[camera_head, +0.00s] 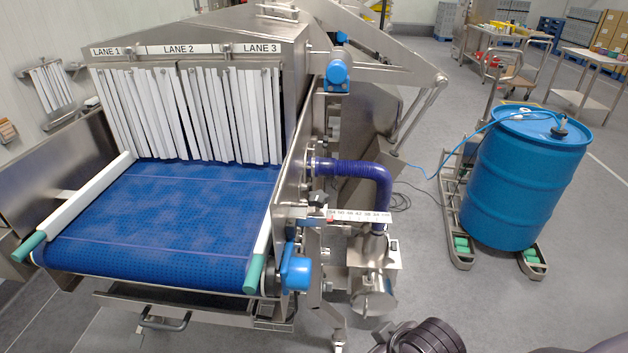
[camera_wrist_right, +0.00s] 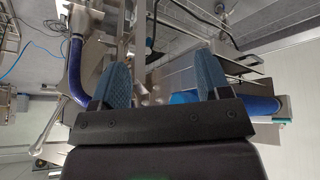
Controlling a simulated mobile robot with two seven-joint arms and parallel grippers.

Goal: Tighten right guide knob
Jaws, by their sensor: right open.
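The right guide rail (camera_head: 265,232) is white with a green end and runs along the right edge of the blue belt (camera_head: 165,215) in the head view. Beside it is a ruler scale (camera_head: 358,216) with a red mark. I cannot clearly make out the guide knob; a pronged metal part (camera_head: 373,298) sits below the scale, and a similar pronged handle shows at left in the wrist view (camera_wrist_right: 60,115). My right gripper (camera_wrist_right: 162,82) is open, its two blue fingers apart with nothing held between them. My left gripper is not in view.
A purple hose (camera_head: 355,172) curves down beside the tunnel. A blue motor-like housing (camera_head: 296,270) sticks out near the belt's front corner. A blue drum (camera_head: 525,180) stands on a wheeled frame at right. The floor between machine and drum is mostly clear, apart from cables.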

